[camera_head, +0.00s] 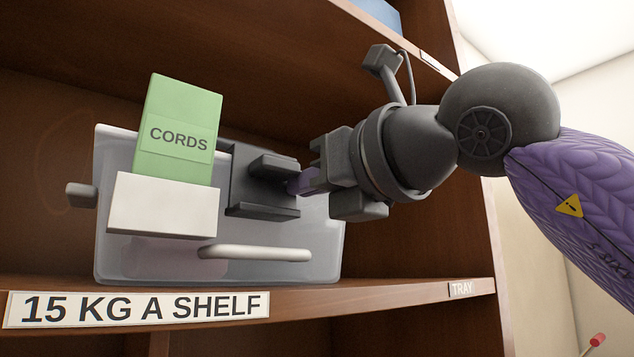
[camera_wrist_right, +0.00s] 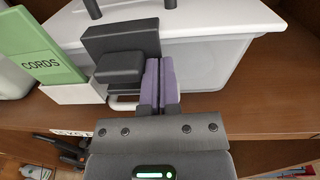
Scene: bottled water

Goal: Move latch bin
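The latch bin (camera_head: 320,240) is a translucent grey box with a pale lid standing on a wooden shelf. It also shows in the right wrist view (camera_wrist_right: 205,70). A dark latch block (camera_head: 262,182) with two jutting ledges sits on its front, and in the right wrist view (camera_wrist_right: 120,40) it lies just ahead of the fingers. A pale bar handle (camera_head: 257,253) runs below. My right gripper (camera_head: 303,182) points left at the latch. Its purple fingers (camera_wrist_right: 161,80) are together, tips at the latch beside a ledge. Contact is unclear. My left gripper is not visible.
A green CORDS card (camera_head: 176,130) stands in a white holder (camera_head: 165,205) on the bin's front left. The shelf edge (camera_head: 375,300) carries labels. An upper shelf (camera_head: 270,45) lies above, and a cabinet side wall (camera_head: 480,215) stands to the right.

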